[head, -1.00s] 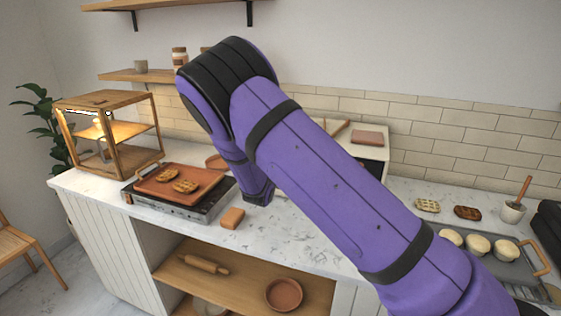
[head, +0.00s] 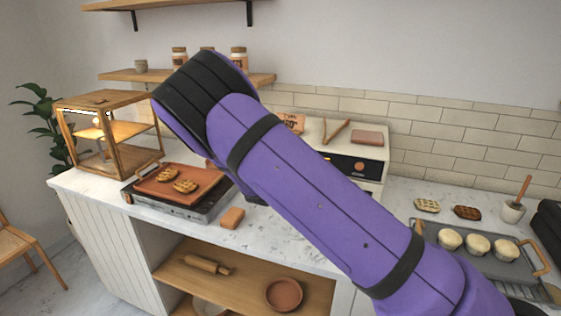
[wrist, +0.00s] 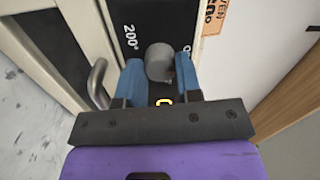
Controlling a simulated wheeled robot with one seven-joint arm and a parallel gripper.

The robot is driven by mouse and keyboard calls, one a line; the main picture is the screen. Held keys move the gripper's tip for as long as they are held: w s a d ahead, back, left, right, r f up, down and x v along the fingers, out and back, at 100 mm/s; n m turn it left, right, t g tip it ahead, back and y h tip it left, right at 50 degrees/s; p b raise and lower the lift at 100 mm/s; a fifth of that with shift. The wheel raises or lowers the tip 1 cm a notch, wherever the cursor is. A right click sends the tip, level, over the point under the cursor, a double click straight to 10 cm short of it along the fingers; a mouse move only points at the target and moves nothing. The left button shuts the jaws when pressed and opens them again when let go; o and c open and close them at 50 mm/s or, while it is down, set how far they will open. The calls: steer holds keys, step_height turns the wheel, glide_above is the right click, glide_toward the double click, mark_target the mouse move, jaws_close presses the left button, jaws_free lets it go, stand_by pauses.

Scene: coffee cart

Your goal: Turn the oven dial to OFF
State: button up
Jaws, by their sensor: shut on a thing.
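The grey round oven dial (wrist: 158,62) sits on a black panel strip (wrist: 135,15) in the wrist view. My gripper (wrist: 160,72) is shut on the dial, one blue finger on each side. A white "200°" mark shows on the panel beside the dial. Another mark is partly cut off by the right finger, and a lit orange sign shows between the fingers. I cannot read where the dial points. In the head view the cream oven (head: 372,149) stands behind my arm, which hides my gripper; a small round orange-brown knob (head: 360,166) shows on its black panel.
A curved metal handle (wrist: 97,85) is left of my gripper. A wooden display case (head: 135,155) stands at the left.

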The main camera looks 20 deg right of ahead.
steer(key=shift+n, duration=0.4)
steer(key=o, duration=0.9)
steer(key=shift+o, duration=0.2)
steer(key=v, duration=1.1)
